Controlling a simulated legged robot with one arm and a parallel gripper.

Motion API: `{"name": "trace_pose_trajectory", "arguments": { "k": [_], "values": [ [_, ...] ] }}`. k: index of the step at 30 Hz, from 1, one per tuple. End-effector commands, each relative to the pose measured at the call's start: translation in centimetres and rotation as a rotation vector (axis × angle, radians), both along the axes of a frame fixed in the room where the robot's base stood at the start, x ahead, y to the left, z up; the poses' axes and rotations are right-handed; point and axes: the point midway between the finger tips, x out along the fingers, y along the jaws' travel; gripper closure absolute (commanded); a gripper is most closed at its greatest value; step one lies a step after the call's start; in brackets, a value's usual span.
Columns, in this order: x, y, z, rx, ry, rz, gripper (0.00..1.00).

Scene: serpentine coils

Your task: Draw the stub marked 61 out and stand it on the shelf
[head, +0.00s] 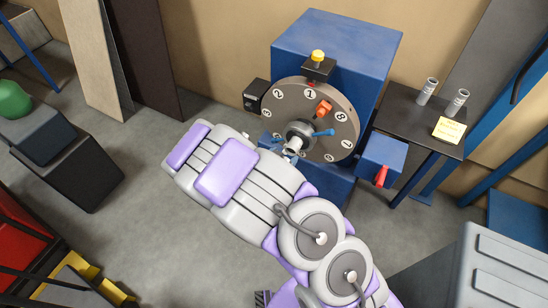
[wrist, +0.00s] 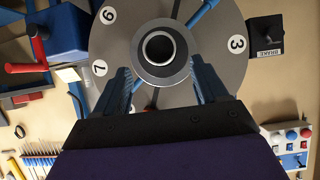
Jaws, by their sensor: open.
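A grey numbered disc (head: 340,130) is on the front of a blue machine (head: 345,45). At its centre is a round metal hub (head: 300,134); the wrist view shows it as a ring with a dark hole (wrist: 158,48). No mark 61 is readable, so I cannot tell which part is that stub. My gripper (wrist: 160,68) is open, its blue jaws spread either side of the hub, with nothing visibly held. Whether they touch it is unclear. The dark shelf (head: 397,106) at right carries two upright metal tubes (head: 427,91) (head: 458,101), their marks unreadable.
A yellow note (head: 448,130) is at the shelf's front edge. An orange knob (head: 324,108) and a blue handle (head: 324,133) stand out from the disc. A blue box with a red lever (head: 381,176) is below right. A black BRAKE box (wrist: 265,42) sits beside the disc.

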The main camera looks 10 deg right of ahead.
Motion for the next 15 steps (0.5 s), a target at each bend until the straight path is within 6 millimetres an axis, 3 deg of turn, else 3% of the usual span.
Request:
{"name": "trace_pose_trajectory", "arguments": {
  "k": [5,15],
  "values": [
    [0.7,-0.5,-0.6,-0.012,-0.015,-0.003,0.28],
    [4.2,-3.5,-3.1,-0.008,-0.008,-0.006,0.28]
  ]
}}
